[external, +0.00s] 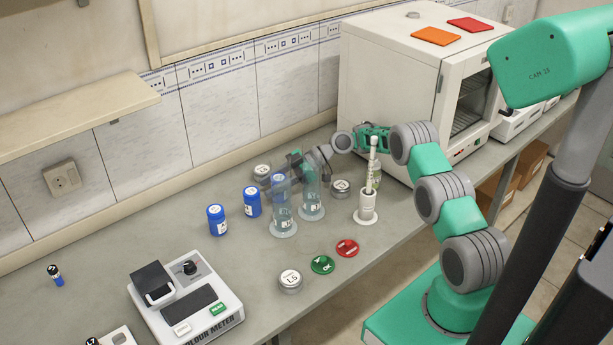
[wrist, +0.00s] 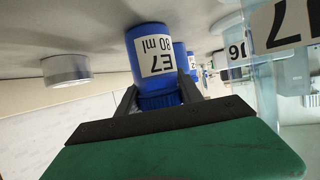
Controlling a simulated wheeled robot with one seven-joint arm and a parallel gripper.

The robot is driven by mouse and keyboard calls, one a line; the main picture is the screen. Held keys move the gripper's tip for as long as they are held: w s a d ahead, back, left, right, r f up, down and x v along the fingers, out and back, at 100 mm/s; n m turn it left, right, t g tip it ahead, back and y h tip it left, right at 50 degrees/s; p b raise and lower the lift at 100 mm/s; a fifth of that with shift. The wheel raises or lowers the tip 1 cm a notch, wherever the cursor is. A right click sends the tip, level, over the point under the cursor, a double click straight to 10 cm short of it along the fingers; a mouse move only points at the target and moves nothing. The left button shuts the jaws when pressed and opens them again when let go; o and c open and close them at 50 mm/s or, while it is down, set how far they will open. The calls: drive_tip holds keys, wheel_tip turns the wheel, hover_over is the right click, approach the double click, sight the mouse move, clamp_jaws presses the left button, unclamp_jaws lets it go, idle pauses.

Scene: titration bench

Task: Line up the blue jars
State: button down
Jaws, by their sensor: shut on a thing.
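Three blue jars stand roughly in a row on the bench. One blue jar (external: 217,220) is nearest the colour meter, and another blue jar (external: 251,202) is behind and right of it. The third blue jar (external: 278,182), farthest right, is partly hidden by a glass cylinder and my gripper. My gripper (external: 275,187) reaches in from the right. I cannot tell whether the held jar touches the bench.
Two glass cylinders (external: 282,222) stand close in front of the held jar. A metal tin (external: 262,171) is just behind it; another tin (external: 341,188) is to the right. A white stand (external: 366,211) is farther right. Bench left of the jars is clear up to the colour meter (external: 186,306).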

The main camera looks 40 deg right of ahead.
drive_tip(key=c, duration=0.7)
unclamp_jaws()
drive_tip(key=b+v, duration=0.1)
drive_tip(key=v, duration=0.2)
drive_tip(key=shift+w, duration=0.1)
wheel_tip(320, 180, up, 7)
drive_tip(key=p, duration=0.5)
drive_tip(key=shift+r, duration=0.2)
drive_tip(key=shift+f, duration=0.1)
